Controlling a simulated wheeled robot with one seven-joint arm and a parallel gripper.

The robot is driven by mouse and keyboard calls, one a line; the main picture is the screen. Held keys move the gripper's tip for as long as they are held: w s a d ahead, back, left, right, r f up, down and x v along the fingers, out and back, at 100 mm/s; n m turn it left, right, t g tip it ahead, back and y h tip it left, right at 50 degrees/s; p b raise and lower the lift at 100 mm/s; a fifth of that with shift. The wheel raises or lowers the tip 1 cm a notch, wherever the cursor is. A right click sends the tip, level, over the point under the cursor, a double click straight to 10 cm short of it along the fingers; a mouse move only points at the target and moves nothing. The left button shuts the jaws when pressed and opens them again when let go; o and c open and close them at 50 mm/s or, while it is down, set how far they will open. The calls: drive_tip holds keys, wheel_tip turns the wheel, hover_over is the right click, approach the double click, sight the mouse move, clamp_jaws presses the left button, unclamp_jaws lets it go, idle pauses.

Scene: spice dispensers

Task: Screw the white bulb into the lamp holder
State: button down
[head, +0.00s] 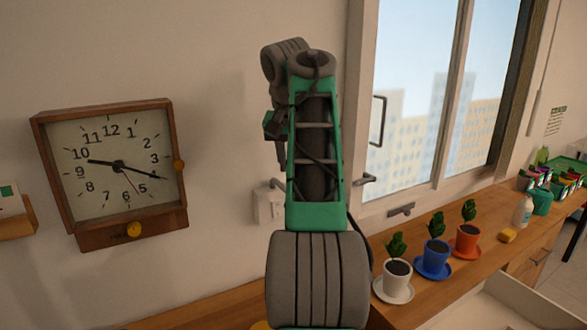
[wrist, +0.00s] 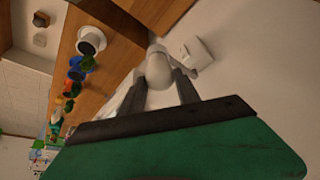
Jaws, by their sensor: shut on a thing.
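My gripper (wrist: 158,85) is shut on the white bulb (wrist: 158,66), whose round body sits between the two grey fingers in the wrist view. The narrower end of the bulb points away from my gripper. A white fixture on the wall (wrist: 196,53) shows just right of the bulb in the wrist view; I cannot tell for sure if it is the lamp holder. In the head view a white wall box (head: 266,205) is partly hidden behind my green and grey arm. The bulb and the fingers are hidden by my arm in the head view.
A wooden clock (head: 108,172) hangs on the wall at left. On the wooden counter at right stand a white pot (head: 397,282), a blue pot (head: 435,258) and an orange pot (head: 467,239) with plants, under a window (head: 420,100).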

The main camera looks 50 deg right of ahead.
drive_tip(key=shift+f, duration=0.1)
drive_tip(key=shift+w+m+g+b, duration=0.15)
drive_tip(key=shift+m+g+b, duration=0.25)
drive_tip(key=shift+m+b, duration=0.65)
drive_tip(key=shift+m+h, duration=0.3)
drive_tip(key=shift+m, duration=0.25)
drive_tip(key=shift+m+g+p, duration=0.45)
drive_tip(key=shift+m+g, duration=0.15)
drive_tip(key=shift+m, duration=0.5)
drive_tip(key=c, duration=1)
unclamp_jaws()
drive_tip(key=shift+o, duration=1)
